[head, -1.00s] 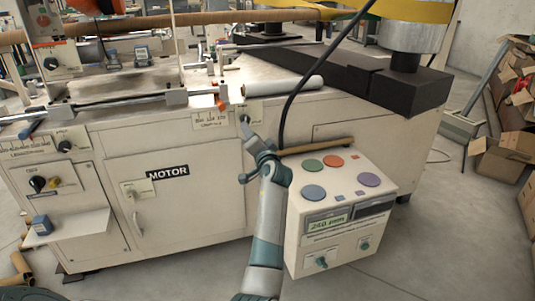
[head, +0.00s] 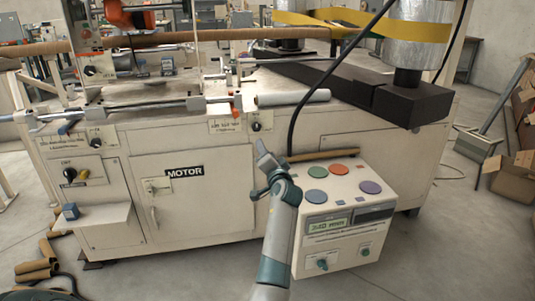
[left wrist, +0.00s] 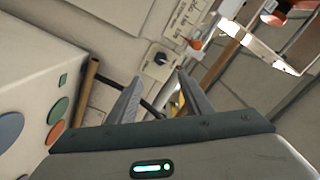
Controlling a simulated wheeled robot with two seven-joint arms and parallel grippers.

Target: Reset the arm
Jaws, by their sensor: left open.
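The one arm in the head view, my left, rises from the bottom centre. Its gripper (head: 263,148) stands in front of the white winder cabinet (head: 220,160), a little below a black knob (head: 256,127) on a labelled plate, and looks apart from it. In the left wrist view the two fingers (left wrist: 158,80) are spread with nothing between them. The black knob (left wrist: 160,59) shows beyond the fingertips. My right gripper is in neither view.
A control box (head: 340,210) with coloured round buttons stands right beside my left forearm. A cardboard tube (head: 325,155) lies behind it. A black cable (head: 297,100) hangs nearby. A small shelf (head: 90,220) juts out at left. Floor at right is mostly clear.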

